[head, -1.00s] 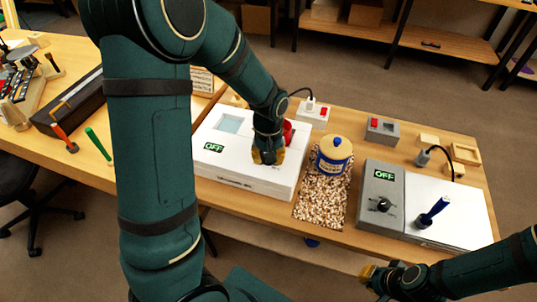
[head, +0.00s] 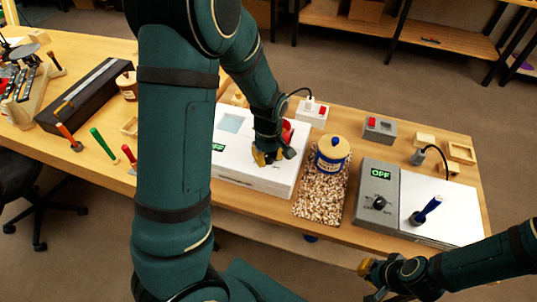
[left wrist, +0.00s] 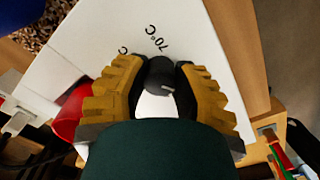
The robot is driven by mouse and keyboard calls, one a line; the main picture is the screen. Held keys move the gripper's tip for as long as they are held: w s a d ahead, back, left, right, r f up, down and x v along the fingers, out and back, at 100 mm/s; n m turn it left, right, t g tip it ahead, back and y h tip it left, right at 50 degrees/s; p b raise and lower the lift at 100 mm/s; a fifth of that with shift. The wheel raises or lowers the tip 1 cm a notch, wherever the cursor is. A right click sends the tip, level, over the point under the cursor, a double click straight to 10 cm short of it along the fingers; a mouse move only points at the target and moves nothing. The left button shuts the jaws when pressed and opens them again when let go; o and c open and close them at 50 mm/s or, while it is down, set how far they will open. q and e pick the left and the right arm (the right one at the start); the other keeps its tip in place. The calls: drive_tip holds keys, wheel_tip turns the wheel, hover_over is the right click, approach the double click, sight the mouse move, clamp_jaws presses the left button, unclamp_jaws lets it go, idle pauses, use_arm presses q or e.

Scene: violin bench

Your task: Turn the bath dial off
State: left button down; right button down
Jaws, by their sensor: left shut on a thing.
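The white bath box (head: 245,176) sits on the wooden bench, with a small green display (head: 217,147) on its top. The display reads as OFF, but my left arm partly covers it now. My left gripper (head: 265,157) reaches down onto the right part of the box top. In the left wrist view the black round dial (left wrist: 160,75) with a pale pointer line is between my two yellow-padded fingers, and the gripper is shut on it. A 70°C mark is printed beside the dial. My right gripper (head: 371,272) is in front of the bench, apart from everything; its jaw opening is unclear.
A red object (left wrist: 70,112) stands close beside the left gripper. A grey control box (head: 377,190) also reads OFF, next to a white plate holding a blue-handled tool (head: 427,210).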

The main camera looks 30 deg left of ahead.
sight(269, 156)
idle(0.3)
use_arm(q)
drive_tip(key=c, duration=0.7)
unclamp_jaws()
drive_tip(key=shift+r, duration=0.1)
wheel_tip(269, 156, up, 12)
drive_tip(key=shift+f, duration=0.1)
